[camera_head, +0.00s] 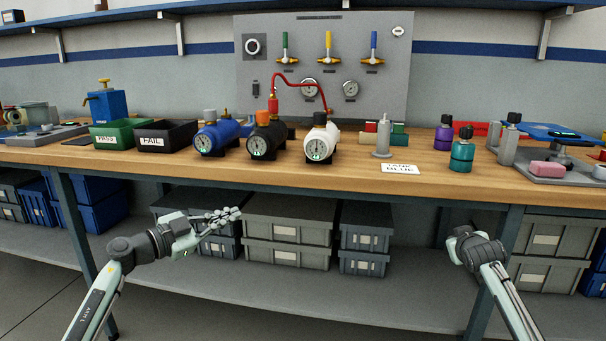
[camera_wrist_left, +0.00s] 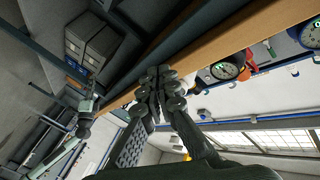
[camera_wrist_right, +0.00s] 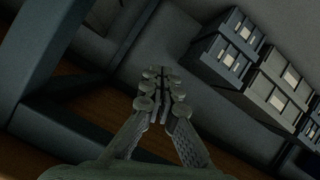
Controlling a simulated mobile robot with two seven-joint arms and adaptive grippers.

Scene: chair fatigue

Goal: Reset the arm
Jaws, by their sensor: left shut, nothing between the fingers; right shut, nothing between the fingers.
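My left gripper (camera_head: 226,216) is in front of the workbench, below the level of its top, at the left of the head view. Its fingers are together and empty; they also show closed in the left wrist view (camera_wrist_left: 158,88). My right arm ends in front of the bench at the right of the head view, where its fingers are hidden behind the wrist. In the right wrist view the right gripper (camera_wrist_right: 160,82) has its fingers together with nothing between them. Neither gripper touches anything that I can see.
The wooden bench (camera_head: 300,184) carries blue, black and white tanks with gauges, a green PASS bin (camera_head: 113,135), a black FAIL bin (camera_head: 165,139) and several bottles. A gauge panel (camera_head: 270,68) stands behind. Grey boxes (camera_head: 288,228) sit on the lower shelf (camera_head: 330,282).

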